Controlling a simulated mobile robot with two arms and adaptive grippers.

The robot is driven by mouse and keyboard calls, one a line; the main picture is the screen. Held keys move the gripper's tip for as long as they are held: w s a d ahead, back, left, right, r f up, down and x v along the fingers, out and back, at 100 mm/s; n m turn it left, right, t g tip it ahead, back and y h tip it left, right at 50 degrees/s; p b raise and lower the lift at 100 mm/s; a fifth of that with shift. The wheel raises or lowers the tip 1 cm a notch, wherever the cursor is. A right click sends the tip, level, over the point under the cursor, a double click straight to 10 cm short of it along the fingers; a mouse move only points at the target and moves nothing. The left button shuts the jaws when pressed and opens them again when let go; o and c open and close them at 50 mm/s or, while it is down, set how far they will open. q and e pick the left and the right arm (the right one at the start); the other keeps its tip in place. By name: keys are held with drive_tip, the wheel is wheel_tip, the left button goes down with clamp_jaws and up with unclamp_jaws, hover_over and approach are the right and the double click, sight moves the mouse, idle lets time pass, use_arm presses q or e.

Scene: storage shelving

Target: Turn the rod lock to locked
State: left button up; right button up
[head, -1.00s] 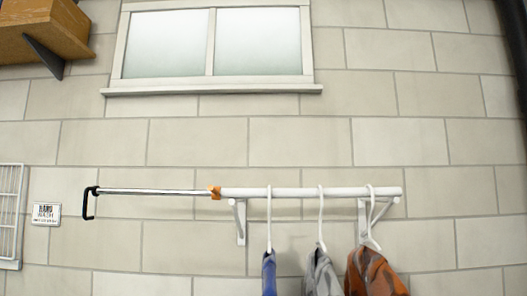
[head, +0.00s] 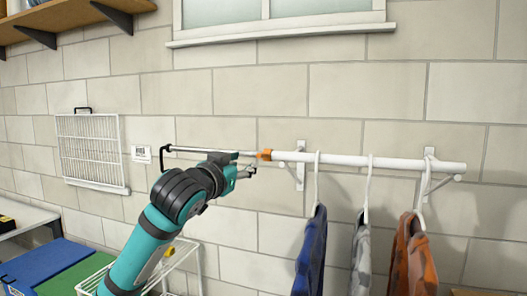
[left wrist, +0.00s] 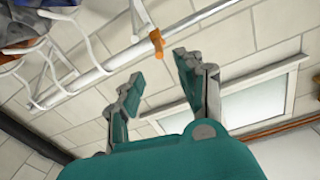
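The rod lock (head: 265,155) is a small orange collar where the thin chrome rod (head: 190,150) meets the thicker white rail (head: 360,160) on the wall. It also shows in the left wrist view (left wrist: 157,42), just beyond the fingertips. My left gripper (head: 251,166) is beside the lock, a little to its left, near the rod. In the left wrist view its fingers (left wrist: 158,70) are spread apart with nothing between them. I see no contact with the lock. My gripper and wrist hide part of the chrome rod. My right gripper is not in view.
Blue, grey and orange garments (head: 312,250) hang on white hangers from the rail, right of the lock. A white wire rack (head: 180,262) stands below. The wall under the lock is clear.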

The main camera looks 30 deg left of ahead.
sight(261, 155)
use_arm(q)
drive_tip(key=p+x, duration=0.3)
drive_tip(key=x, duration=0.9)
drive_tip(key=shift+w+d, duration=0.15)
clamp_jaws()
